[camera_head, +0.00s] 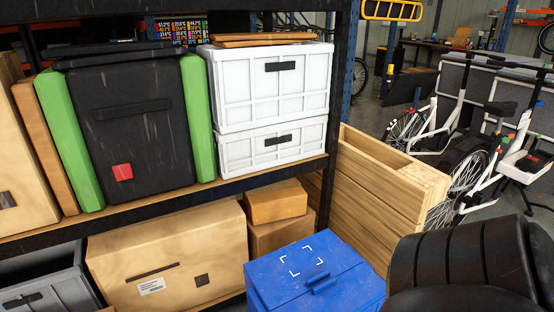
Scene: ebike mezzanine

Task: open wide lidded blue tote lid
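A blue lidded tote (272,292) stands at the bottom middle, in front of the shelf's lower level. Its lid (274,267) looks closed and carries white corner marks on top. A small blue handle or latch (318,281) sits at the lid's front edge. The tote's lower part is cut off by the picture's bottom edge. Neither of my grippers shows in the head view.
A dark shelf rack holds white crates (262,92), a black-and-green case and cardboard boxes (170,255). A wooden crate (370,195) stands behind the tote. A black ribbed object (465,262) fills the bottom right. White e-bikes (480,160) stand farther back.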

